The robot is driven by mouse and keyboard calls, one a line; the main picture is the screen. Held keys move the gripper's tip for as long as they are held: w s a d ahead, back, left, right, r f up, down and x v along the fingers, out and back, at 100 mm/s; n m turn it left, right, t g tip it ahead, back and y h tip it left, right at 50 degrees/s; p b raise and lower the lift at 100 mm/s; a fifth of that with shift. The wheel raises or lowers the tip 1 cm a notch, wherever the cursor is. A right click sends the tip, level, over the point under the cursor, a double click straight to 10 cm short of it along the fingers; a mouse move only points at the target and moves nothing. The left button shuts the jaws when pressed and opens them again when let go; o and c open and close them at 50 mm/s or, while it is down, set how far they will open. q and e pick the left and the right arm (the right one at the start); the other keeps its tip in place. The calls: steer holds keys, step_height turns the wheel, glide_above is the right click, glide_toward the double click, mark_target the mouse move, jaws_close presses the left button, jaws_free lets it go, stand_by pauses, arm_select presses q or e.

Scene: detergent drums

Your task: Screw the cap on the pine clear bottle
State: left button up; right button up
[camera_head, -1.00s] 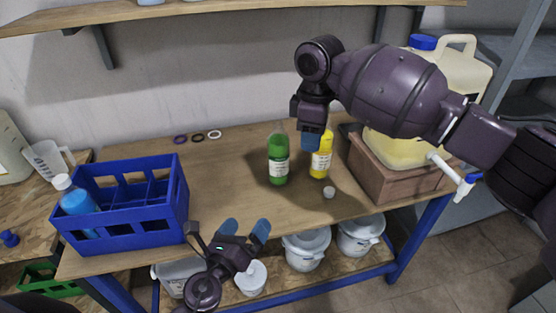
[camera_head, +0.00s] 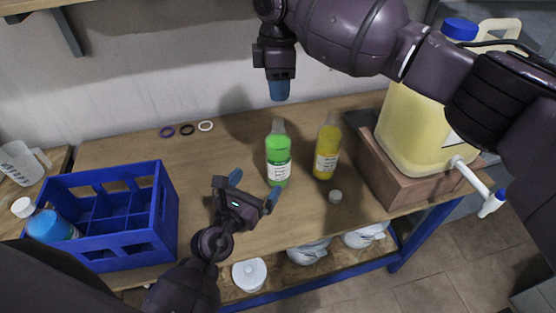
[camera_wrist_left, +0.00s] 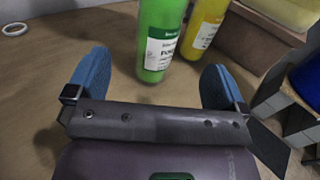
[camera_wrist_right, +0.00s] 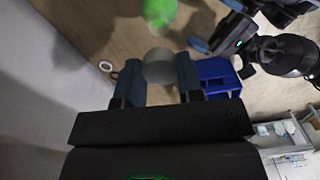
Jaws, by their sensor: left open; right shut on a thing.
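The green pine clear bottle (camera_head: 278,158) stands upright on the table with an open, narrow neck; it also shows in the left wrist view (camera_wrist_left: 158,40) and the right wrist view (camera_wrist_right: 158,10). My right gripper (camera_head: 279,92) is raised above and behind the green bottle. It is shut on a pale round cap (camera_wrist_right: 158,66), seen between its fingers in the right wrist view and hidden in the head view. My left gripper (camera_head: 254,189) is open and empty, low over the table at the green bottle's left, its fingers pointing at the bottle but apart from it.
A yellow bottle (camera_head: 327,150) stands just right of the green one, with a loose white cap (camera_head: 335,196) before it. A blue crate (camera_head: 110,250) is at left, a large jug (camera_head: 415,125) on a wooden box (camera_head: 375,165) at right. Several rings lie at the back.

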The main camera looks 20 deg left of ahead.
mark_target(279, 152)
arm_select(q)
steer(key=w, duration=0.4)
steer(key=w+d, duration=0.1)
steer(key=w, duration=0.3)
steer(key=w+d, duration=0.1)
steer(key=w, duration=0.3)
stand_by(0.3)
steer(key=c, duration=1.4)
steer(key=shift+s, duration=0.1)
arm_select(e)
steer(key=shift+f, duration=2.5)
